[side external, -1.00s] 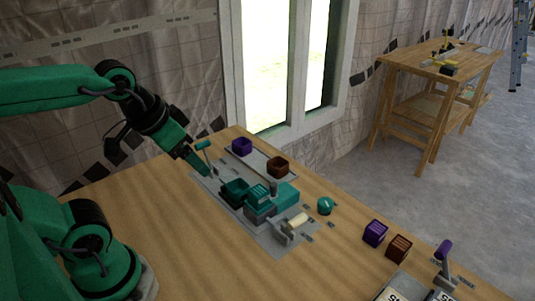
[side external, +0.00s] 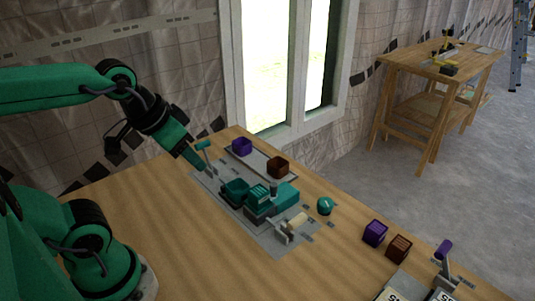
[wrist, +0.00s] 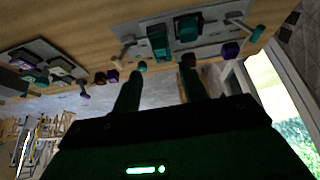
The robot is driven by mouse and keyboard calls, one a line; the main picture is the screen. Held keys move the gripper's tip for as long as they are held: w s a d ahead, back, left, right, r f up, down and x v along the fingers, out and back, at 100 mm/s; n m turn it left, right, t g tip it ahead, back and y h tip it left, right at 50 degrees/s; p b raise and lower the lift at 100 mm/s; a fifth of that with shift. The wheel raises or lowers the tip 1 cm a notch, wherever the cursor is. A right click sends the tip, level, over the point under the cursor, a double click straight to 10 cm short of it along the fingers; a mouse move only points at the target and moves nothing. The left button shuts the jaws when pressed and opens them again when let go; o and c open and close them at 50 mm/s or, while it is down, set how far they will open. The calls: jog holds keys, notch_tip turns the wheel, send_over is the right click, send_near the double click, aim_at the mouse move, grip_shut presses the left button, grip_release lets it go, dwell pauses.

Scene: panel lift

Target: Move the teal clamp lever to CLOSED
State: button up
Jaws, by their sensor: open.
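The teal clamp lever (side external: 204,145) stands up on a thin grey arm at the far left end of the grey panel (side external: 262,230). In the wrist view its teal handle (wrist: 257,33) is at the upper right, outside my fingers. My gripper (side external: 203,167) is just beside and below the handle in the side view; whether it touches the lever's arm I cannot tell. In the wrist view my gripper (wrist: 162,74) has its two fingers apart with nothing seen held between them. No CLOSED label is readable.
The panel carries a teal open box (side external: 235,190), a teal block (side external: 287,195) and a cream-handled lever (side external: 298,219). A teal knob (side external: 324,205) is to the right. The table's left front is clear.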

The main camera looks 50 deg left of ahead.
jog(key=shift+w+a+r+n, duration=0.25)
jog(key=shift+w+a+n, duration=0.1)
jog(key=shift+w, duration=0.15)
jog(key=c, duration=0.7)
jog(key=w+a+n, duration=0.1)
jog(key=w, duration=0.1)
jog(key=w+a+r+n+g, duration=0.1)
jog(key=w+a, duration=0.1)
jog(key=w+a+n, duration=0.1)
jog(key=a+n, duration=0.1)
jog(key=shift+w+r+y, duration=0.3)
jog(key=shift+w+y, duration=0.1)
grip_shut()
jog(key=w+a+f+n+g, duration=0.1)
jog(key=w+a+f+n, duration=0.2)
jog(key=a, duration=0.6)
jog(key=w+a+f+n+g, duration=0.2)
jog(key=a+n, duration=0.3)
jog(key=a, duration=0.4)
jog(key=w+a+f+n+g, duration=0.1)
jog(key=w+a+f+n, duration=0.3)
jog(key=a, duration=0.5)
jog(key=shift+f+n+h, duration=0.3)
jog(key=shift+f+n, duration=0.1)
jog(key=shift+n, duration=0.15)
